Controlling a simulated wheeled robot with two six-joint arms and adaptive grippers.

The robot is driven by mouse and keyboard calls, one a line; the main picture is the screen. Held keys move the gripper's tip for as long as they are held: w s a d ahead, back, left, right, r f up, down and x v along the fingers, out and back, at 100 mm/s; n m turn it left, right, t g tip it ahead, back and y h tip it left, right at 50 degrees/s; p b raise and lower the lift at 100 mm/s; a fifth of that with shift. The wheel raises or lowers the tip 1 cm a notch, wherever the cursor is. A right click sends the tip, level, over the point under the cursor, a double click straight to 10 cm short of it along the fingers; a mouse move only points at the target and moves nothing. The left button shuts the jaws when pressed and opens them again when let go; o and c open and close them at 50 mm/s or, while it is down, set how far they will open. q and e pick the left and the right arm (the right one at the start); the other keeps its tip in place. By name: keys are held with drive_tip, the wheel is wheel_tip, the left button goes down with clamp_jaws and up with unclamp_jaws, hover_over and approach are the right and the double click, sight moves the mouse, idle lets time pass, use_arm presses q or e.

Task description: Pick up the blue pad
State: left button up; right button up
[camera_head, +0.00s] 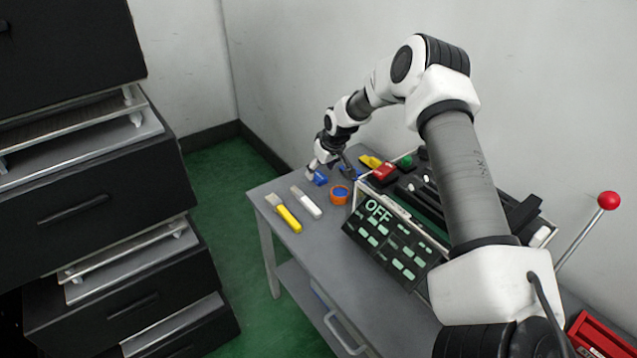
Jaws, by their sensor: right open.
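A small blue block (320,179), likely the blue pad, lies on the grey table (291,255) near its far left corner. My right gripper (325,170) is open and low over the table at the blue block, with one white fingertip on its left side. I cannot tell whether the fingers touch it. My left gripper is not in view.
An orange and blue ring (339,195), a white-handled tool (306,203) and a yellow-handled tool (285,213) lie close by. A panel marked OFF (389,236), a red button (384,171) and a red-knobbed lever (608,200) stand right. Black drawers (90,205) stand left.

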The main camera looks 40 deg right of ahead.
sight(319, 175)
drive_tip(key=x, duration=0.3)
drive_tip(key=shift+f+b, duration=0.1)
drive_tip(key=shift+b, duration=0.2)
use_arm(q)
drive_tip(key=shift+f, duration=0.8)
use_arm(e)
drive_tip(key=c, duration=0.8)
drive_tip(key=shift+c, duration=0.2)
drive_tip(key=shift+r, duration=0.3)
wheel_tip(319, 175, up, 10)
drive_tip(key=p, duration=0.3)
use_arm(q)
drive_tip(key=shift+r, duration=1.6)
use_arm(e)
drive_tip(key=shift+f, duration=0.1)
drive_tip(key=shift+c, duration=1.4)
